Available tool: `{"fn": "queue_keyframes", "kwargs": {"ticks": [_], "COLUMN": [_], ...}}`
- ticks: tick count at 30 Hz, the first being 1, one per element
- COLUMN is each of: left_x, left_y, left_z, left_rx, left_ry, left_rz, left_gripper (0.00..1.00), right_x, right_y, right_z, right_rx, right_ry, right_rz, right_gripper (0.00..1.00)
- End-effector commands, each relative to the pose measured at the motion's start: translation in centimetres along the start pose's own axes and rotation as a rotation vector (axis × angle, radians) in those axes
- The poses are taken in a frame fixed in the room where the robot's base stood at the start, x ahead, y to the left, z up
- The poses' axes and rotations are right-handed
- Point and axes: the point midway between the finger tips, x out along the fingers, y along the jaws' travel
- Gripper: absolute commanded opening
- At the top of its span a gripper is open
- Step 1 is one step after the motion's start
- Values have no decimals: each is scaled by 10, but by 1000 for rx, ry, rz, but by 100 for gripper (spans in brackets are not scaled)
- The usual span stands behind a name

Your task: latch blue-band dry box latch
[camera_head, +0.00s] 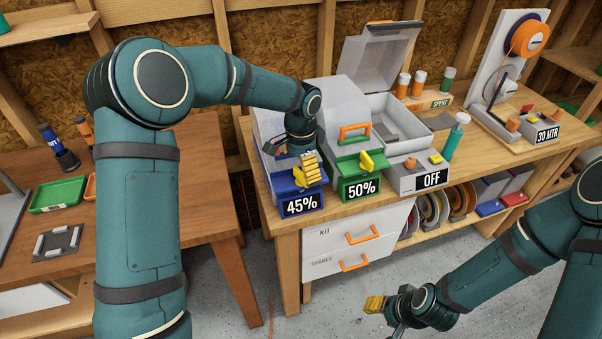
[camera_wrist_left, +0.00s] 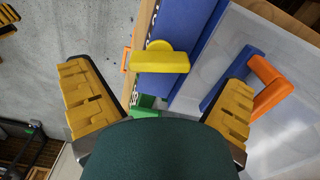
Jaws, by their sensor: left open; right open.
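The blue-band dry box (camera_head: 272,168) stands at the left end of the printer bench, labelled 45%. Its yellow latch (camera_head: 299,178) is on the blue front band. In the left wrist view the yellow latch (camera_wrist_left: 160,62) sticks out from the blue band (camera_wrist_left: 190,45), ahead of and between my fingers. My left gripper (camera_head: 308,165) is open at the box front and hides part of it. The left wrist view shows both its yellow-padded fingers (camera_wrist_left: 160,82) apart, with nothing held. My right gripper (camera_head: 383,312) is open and empty, low over the floor.
Beside it stand the green-band box (camera_head: 358,188), labelled 50%, and an open-lidded box (camera_head: 405,182), labelled OFF. A teal bottle (camera_head: 454,140) is to their right. Drawers (camera_head: 340,236) are below. A wooden table (camera_head: 200,200) is at the left.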

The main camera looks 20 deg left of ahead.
Motion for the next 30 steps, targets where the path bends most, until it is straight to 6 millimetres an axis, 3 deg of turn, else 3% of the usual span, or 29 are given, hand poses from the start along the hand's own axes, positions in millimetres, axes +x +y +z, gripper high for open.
{"fn": "queue_keyframes", "kwargs": {"ticks": [3,9,18,19,24,26,30], "left_x": [-21,-42,-46,-46,-47,-49,-58], "left_y": [-1,-1,0,0,2,5,9], "left_z": [-1,0,0,0,-1,-1,-2], "left_rx": [-1,0,0,-1,-83,-179,-550], "left_ry": [3,-1,-1,-1,-10,-20,-48], "left_rz": [-3,1,2,2,12,22,37], "left_gripper": [100,100,100,96,41,41,41], "right_x": [0,0,0,0,-7,-14,-36], "right_y": [0,0,0,0,-2,-4,-12], "right_z": [0,0,0,0,-1,-2,-6], "right_rx": [0,0,0,0,1,1,1], "right_ry": [0,0,0,0,0,1,4], "right_rz": [0,0,0,0,0,-1,-5], "right_gripper": [47,47,47,47,47,47,47]}}
